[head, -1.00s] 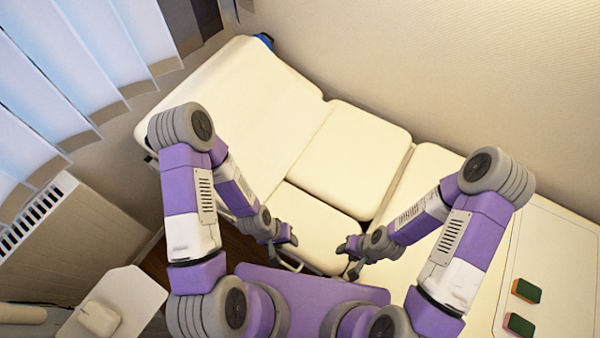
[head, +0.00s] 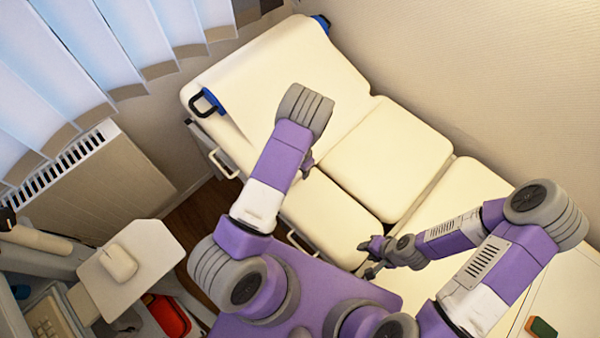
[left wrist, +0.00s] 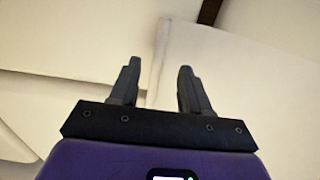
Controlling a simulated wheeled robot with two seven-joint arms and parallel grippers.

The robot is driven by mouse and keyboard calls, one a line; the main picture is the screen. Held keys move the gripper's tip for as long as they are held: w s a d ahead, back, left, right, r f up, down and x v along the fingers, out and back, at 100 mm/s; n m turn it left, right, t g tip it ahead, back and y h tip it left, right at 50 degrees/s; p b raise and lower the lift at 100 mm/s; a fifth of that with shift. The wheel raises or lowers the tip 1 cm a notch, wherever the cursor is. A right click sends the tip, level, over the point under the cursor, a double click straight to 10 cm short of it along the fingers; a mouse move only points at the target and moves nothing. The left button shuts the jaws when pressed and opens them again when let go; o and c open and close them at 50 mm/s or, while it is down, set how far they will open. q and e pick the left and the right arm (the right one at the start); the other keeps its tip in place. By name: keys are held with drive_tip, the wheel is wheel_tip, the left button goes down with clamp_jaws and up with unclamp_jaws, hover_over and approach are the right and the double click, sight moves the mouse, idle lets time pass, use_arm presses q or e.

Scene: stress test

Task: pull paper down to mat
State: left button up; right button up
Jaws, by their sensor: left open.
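The examination couch has several cream cushions. White paper (head: 262,68) appears to cover its raised back section, between two blue end pieces; it is hard to tell from the cushion. Which surface is the mat I cannot tell; the middle cushion (head: 388,160) looks bare. My left gripper (head: 307,162) is mostly hidden behind my forearm in the head view, over the couch near the back section's lower end. In the left wrist view my left gripper (left wrist: 159,66) is open and empty, facing pale surfaces with an edge between the fingers. My right gripper (head: 367,258) is open and empty by the couch's near side.
A black handle (head: 205,103) and a side rail (head: 222,163) stick out at the couch's left. A radiator (head: 85,180) stands under the blinds. A trolley (head: 150,240) with a red tray (head: 168,316) stands at lower left. A wall borders the couch's far side.

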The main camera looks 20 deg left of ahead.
use_arm(q)
drive_tip(key=shift+f, duration=1.4)
clamp_jaws()
